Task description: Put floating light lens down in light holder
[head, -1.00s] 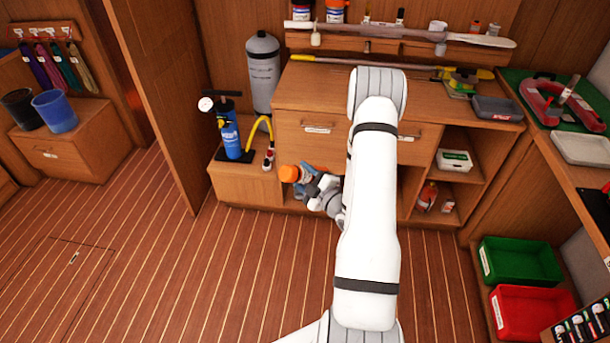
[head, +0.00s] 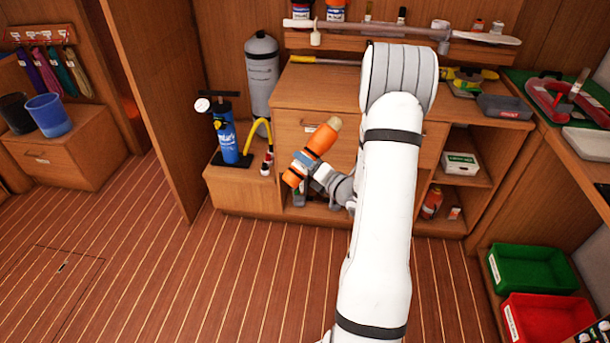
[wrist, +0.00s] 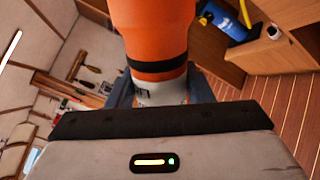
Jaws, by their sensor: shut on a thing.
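My gripper (head: 305,168) is shut on the floating light (head: 319,146), an orange cylinder with a pale, cream-coloured end. In the head view the light is tilted, its pale end up and to the right, held in the air in front of the cabinet drawers. In the wrist view the light (wrist: 155,35) shows as an orange body with a black band and a whitish part between the fingers (wrist: 160,88). The light's far end is cut off there. I cannot make out the light holder for certain.
A blue pump (head: 228,137) and a grey cylinder (head: 262,78) stand left of the cabinet (head: 310,90). A white box (head: 460,163) sits on a right shelf. Green (head: 535,262) and red (head: 508,322) bins stand at lower right. The floor at left is clear.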

